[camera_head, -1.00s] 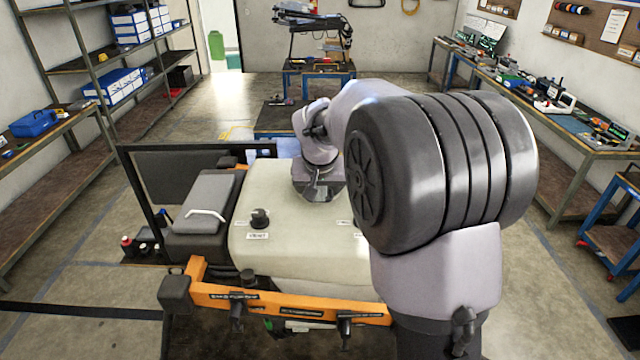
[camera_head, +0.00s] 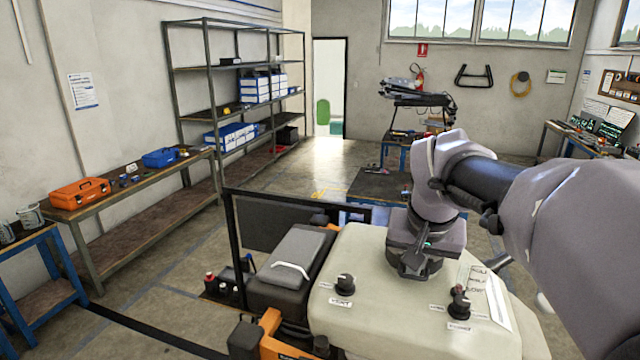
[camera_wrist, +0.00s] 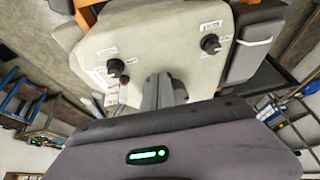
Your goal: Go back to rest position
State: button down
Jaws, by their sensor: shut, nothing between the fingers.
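My gripper (camera_head: 412,272) is above the cream-coloured top (camera_head: 365,265) of the base in the head view, at the end of my folded grey-purple arm. In the wrist view my gripper (camera_wrist: 160,91) shows as two grey fingers close together, with nothing between them. The housing with a green light fills the bottom of that view. The cream top with its two black knobs lies beyond the fingers. I cannot tell how far the fingertips are from it.
Metal shelving (camera_head: 190,110) with blue and white boxes stands along the left wall. An orange toolbox (camera_head: 80,192) and a blue case (camera_head: 160,157) are on a left bench. A dark folded machine (camera_head: 415,97) rests on a blue table at the back. The middle left floor is open.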

jog(key=s+a+f+y+b, duration=0.1)
jog(key=s+a+f+b, duration=0.2)
jog(key=s+f+b, duration=0.4)
jog(key=s+a+f+y+b, duration=0.1)
jog(key=s+a+f+b, duration=0.3)
jog(key=f, duration=1.5)
jog(key=s+a+f+y+b, duration=0.1)
jog(key=s+a+f+b, duration=0.3)
jog(key=s+f+b, duration=0.8)
jog(key=f+b, duration=0.1)
jog(key=b, duration=0.5)
jog(key=shift+s+f+t, duration=0.2)
jog(key=shift+s+t, duration=0.05)
jog(key=shift+t, duration=0.15)
